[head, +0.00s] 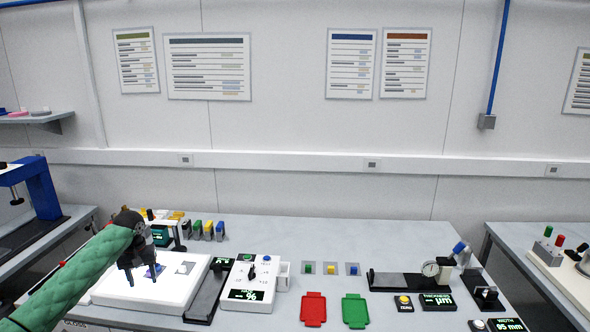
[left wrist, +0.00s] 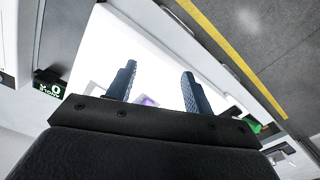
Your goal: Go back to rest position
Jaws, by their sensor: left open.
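My left gripper (head: 142,281) is over the bright white light panel (head: 115,293) at the left of the bench. Its fingers are apart with nothing between them in the left wrist view (left wrist: 158,73). A small blue-purple piece (head: 155,270) is on the panel just beside the fingers, partly hidden by them. A purple patch (left wrist: 148,101) shows below the fingertips in the left wrist view. A small pale piece (head: 185,268) lies to the right on the panel. My right gripper is in neither view.
A control box with a display (head: 247,285) stands right of the panel. A red tray (head: 313,310) and a green tray (head: 355,311) lie at the front middle. A dial gauge stand (head: 405,281) is at the right. The bench's back middle (head: 330,235) is clear.

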